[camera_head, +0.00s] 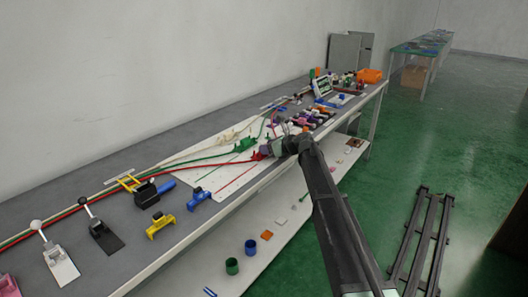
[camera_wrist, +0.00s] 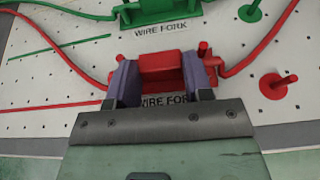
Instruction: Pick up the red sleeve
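A red block-like piece (camera_wrist: 160,68), which looks like the red sleeve, sits on a red fixture on the white board in the wrist view. A red cable runs to each side of the fixture. My gripper (camera_wrist: 160,61) has its two purple-padded fingers on either side of the red piece, very close to it. I cannot tell whether they press on it. The gripper's body hides the lower part of the fixture and some of the "WIRE FORK" label. In the head view my gripper (camera_head: 275,149) is over the bench, beside a little visible red (camera_head: 259,155).
A green fixture (camera_wrist: 155,10) with a green cable stands just beyond. A red peg (camera_wrist: 278,85) stands to the right and a green peg (camera_wrist: 251,11) behind it. Blue, yellow and black lever fixtures stand left along the bench (camera_head: 135,235); many parts crowd the far end.

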